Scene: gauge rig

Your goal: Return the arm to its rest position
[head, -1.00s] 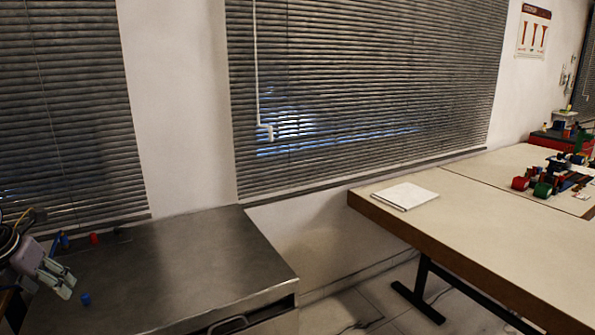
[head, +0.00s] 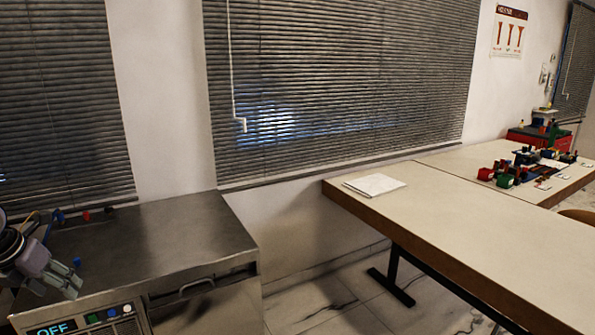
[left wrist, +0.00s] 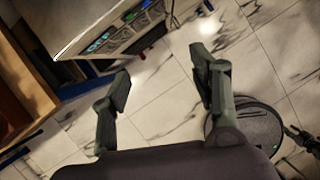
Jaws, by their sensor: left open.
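My left gripper (head: 68,284) is at the lower left of the head view, beside the front left of a steel-topped cabinet (head: 150,240). In the left wrist view my left gripper (left wrist: 166,85) has its two fingers spread wide apart with nothing between them, only tiled floor beyond. It is open and empty. My right gripper is not seen in the head view.
The cabinet's front has a lit "OFF" display (head: 52,330) and buttons. Small red (head: 86,215) and blue (head: 77,262) pieces are on its top. A long table (head: 430,215) at right carries a white booklet (head: 374,185) and coloured parts. Floor shows between them.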

